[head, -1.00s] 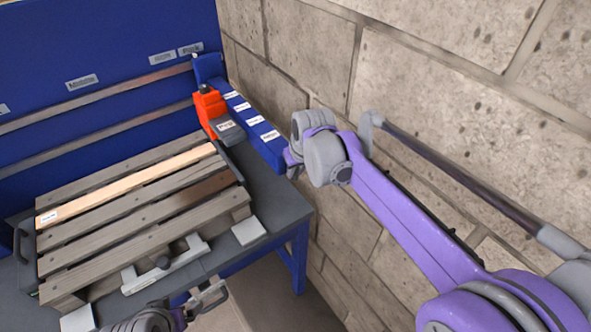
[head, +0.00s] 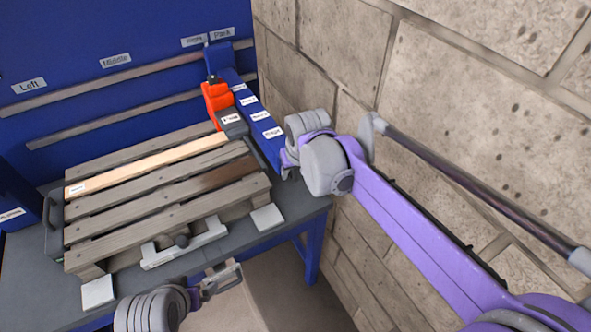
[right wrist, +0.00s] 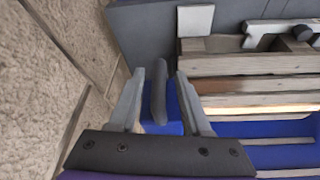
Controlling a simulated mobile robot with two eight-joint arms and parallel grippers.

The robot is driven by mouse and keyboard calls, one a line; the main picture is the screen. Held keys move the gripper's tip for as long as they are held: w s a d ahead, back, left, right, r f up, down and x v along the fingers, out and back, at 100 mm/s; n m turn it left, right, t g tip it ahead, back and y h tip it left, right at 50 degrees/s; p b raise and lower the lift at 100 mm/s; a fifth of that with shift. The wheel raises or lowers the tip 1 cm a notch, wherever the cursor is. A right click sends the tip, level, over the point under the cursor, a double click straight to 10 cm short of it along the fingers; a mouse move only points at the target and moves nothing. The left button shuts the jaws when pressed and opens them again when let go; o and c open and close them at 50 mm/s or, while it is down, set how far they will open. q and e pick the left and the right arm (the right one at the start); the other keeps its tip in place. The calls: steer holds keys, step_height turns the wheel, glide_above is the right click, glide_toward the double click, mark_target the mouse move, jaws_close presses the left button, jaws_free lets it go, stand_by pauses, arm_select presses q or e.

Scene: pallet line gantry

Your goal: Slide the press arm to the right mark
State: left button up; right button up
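The press arm (head: 262,122) is a blue beam with white labels, reaching forward from the back rail at the table's right end. Its rear block stands below the "Park" label (head: 221,34). The "Right" mark (head: 195,41) is just left of that. My right gripper (head: 287,165) is at the beam's front end. In the right wrist view, a grey upright handle (right wrist: 158,92) stands between the open fingers (right wrist: 158,100), with gaps visible on both sides. My left gripper (head: 222,279) is low in front of the table, away from the arm; its opening is unclear.
An orange-red unit (head: 216,97) sits against the beam's left side. A wooden pallet (head: 160,207) fills much of the table. "Middle" (head: 115,60) and "Left" (head: 29,86) labels are on the blue back panel. A stone block wall (head: 440,110) stands close on the right.

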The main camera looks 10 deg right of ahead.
steer(key=v, duration=1)
steer(key=shift+s+r, duration=0.2)
steer(key=shift+r, duration=0.15)
steer(key=shift+d, duration=0.1)
